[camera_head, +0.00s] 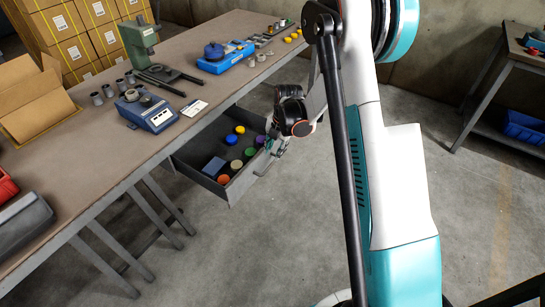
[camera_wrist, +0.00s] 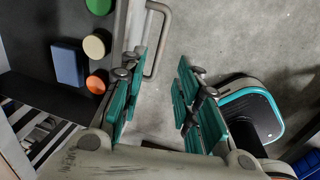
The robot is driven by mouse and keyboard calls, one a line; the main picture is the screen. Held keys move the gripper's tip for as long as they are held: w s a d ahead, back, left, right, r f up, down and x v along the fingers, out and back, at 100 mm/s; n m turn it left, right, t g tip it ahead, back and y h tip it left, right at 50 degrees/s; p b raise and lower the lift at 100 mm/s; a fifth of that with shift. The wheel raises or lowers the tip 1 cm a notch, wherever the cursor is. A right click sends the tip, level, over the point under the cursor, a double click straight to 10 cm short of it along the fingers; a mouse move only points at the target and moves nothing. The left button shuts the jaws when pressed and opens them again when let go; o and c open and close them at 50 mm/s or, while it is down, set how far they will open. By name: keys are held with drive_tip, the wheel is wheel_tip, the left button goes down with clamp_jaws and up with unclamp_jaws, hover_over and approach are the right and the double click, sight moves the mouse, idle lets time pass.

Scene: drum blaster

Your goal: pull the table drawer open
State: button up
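The table drawer (camera_head: 241,184) stands out from under the long workbench (camera_head: 112,150), with its inside showing. It holds several coloured round pieces and a blue block (camera_wrist: 67,64). Its metal handle (camera_wrist: 163,32) is on the front panel and shows at the top of the wrist view. My gripper (camera_wrist: 161,63) is open, with its teal fingers apart and nothing clamped between them. The left finger is close to the handle; I cannot tell whether they touch. In the head view my gripper (camera_head: 276,144) is just outside the drawer front, partly hidden by my wrist.
The bench carries a blue scale-like device (camera_head: 150,113), a green press (camera_head: 139,38), a blue tool (camera_head: 222,56) and small parts. Cardboard boxes (camera_head: 75,38) stand behind it. Open concrete floor lies right of the drawer. Another table (camera_head: 522,55) is at the far right.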

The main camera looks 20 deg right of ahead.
drive_tip(key=shift+s+d+r, duration=0.1)
drive_tip(key=shift+s+r, duration=0.05)
drive_tip(key=shift+r, duration=0.8)
drive_tip(key=shift+s+d+r, duration=0.1)
drive_tip(key=shift+s+r, duration=0.05)
drive_tip(key=shift+r, duration=0.75)
drive_tip(key=s+a+r+m+t+h, duration=0.1)
drive_tip(key=s+a+r+m, duration=0.1)
drive_tip(key=s+r+m, duration=0.6)
drive_tip(key=s+a+r+m+t, duration=0.1)
drive_tip(key=s+a+r+m, duration=0.15)
drive_tip(key=r, duration=0.85)
drive_tip(key=s+a+r+m+t, duration=0.1)
drive_tip(key=s+r+m, duration=0.1)
drive_tip(key=s+m, duration=0.5)
drive_tip(key=s+a+r+m+t, duration=0.1)
drive_tip(key=s+r+m+t, duration=0.1)
drive_tip(key=s+m, duration=0.6)
drive_tip(key=s+r, duration=0.1)
drive_tip(key=s, duration=0.2)
drive_tip(key=shift+s+a, duration=0.35)
drive_tip(key=shift+s, duration=0.05)
